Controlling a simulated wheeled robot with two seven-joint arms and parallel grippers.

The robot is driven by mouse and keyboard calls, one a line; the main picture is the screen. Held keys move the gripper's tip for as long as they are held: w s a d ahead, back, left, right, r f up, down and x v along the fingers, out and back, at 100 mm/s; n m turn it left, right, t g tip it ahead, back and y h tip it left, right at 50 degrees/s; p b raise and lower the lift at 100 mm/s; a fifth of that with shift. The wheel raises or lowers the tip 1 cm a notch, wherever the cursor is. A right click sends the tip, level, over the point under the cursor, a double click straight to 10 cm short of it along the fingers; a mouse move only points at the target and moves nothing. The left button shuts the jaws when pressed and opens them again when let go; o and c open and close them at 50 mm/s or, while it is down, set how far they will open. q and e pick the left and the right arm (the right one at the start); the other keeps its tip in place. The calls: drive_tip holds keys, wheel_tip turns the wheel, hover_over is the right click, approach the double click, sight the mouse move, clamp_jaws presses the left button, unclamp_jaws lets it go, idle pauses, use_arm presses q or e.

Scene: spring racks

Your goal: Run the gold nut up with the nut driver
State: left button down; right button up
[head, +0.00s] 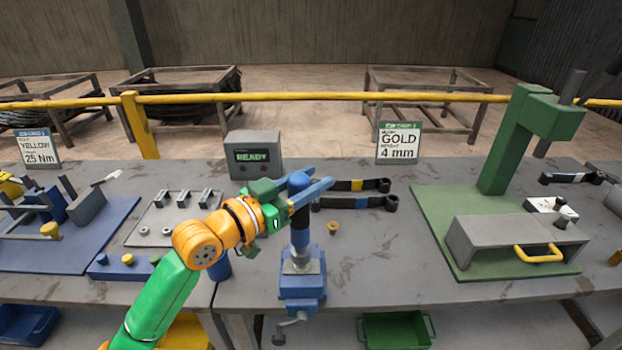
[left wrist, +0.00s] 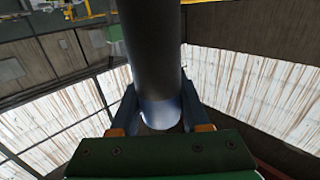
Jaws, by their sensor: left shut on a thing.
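In the left wrist view the driver (left wrist: 155,60) appears as a dark cylinder between my two fingers (left wrist: 160,118). A small gold piece (head: 332,228) lies on the bench right of the driver; I cannot tell if it is the gold nut. My right gripper is out of view.
A READY box (head: 254,155) and a "GOLD 4 mm" sign (head: 398,144) stand behind. A green press (head: 505,150) fills the right. Bench between vise and press is mostly clear.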

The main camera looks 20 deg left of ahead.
use_arm(q)
drive_tip(key=shift+s+f+b, duration=0.15)
drive_tip(key=shift+f+b, duration=0.55)
drive_tip(key=shift+f, duration=0.45)
idle(2.1)
wheel_tip(320, 180, up, 7)
drive_tip(key=p, duration=0.7)
drive_tip(key=shift+r, duration=0.15)
idle(0.3)
